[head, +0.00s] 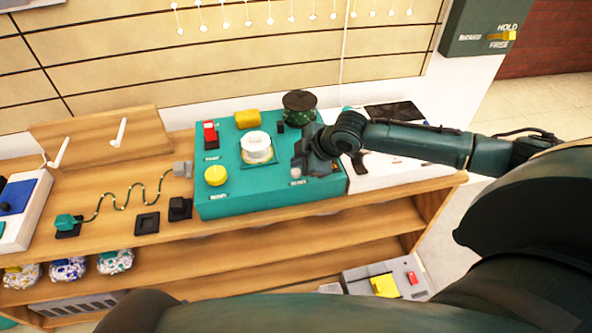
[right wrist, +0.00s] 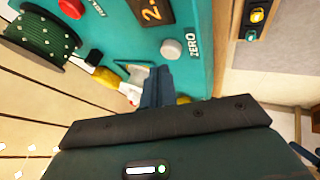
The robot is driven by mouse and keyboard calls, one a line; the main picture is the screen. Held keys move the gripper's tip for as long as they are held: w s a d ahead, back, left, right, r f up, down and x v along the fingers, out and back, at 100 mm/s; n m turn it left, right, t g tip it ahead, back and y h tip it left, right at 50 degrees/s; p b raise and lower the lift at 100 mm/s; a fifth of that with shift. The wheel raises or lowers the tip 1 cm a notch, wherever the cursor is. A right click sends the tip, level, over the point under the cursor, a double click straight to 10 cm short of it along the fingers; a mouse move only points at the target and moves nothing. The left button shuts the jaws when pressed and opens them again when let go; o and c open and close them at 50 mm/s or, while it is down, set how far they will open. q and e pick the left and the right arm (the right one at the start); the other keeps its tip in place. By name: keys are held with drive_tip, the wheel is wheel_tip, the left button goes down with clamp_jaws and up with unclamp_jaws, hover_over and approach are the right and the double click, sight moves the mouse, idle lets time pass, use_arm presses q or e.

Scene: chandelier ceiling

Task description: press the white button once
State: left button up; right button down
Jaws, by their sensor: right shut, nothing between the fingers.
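The white button (right wrist: 171,48) is a small round knob on a teal panel, with the word ZERO beside it in the right wrist view. In the head view the button (head: 295,172) is a small pale spot near the panel's front right, close to my right gripper (head: 306,166). The right gripper is shut and empty. In the right wrist view its fingertips (right wrist: 159,72) point toward the button, with a small gap in the picture; I cannot tell the depth. My left gripper is not in view.
The teal panel (head: 240,203) also carries a red switch (head: 210,133), a yellow knob (head: 216,176), a white round piece (head: 257,143) and a green spool (head: 300,108). A white panel (head: 372,182) adjoins on the right. The wooden bench is partly clear at left.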

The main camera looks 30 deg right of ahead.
sight(298, 172)
idle(0.8)
drive_tip(key=shift+f, duration=0.45)
drive_tip(key=shift+f, duration=0.5)
idle(0.7)
drive_tip(key=shift+r, duration=0.1)
drive_tip(key=shift+r+p, duration=0.8)
drive_tip(key=shift+p, duration=0.45)
wheel_tip(298, 172, up, 5)
drive_tip(key=p, duration=0.5)
drive_tip(key=shift+r+p, duration=0.15)
drive_tip(key=shift+p, duration=0.2)
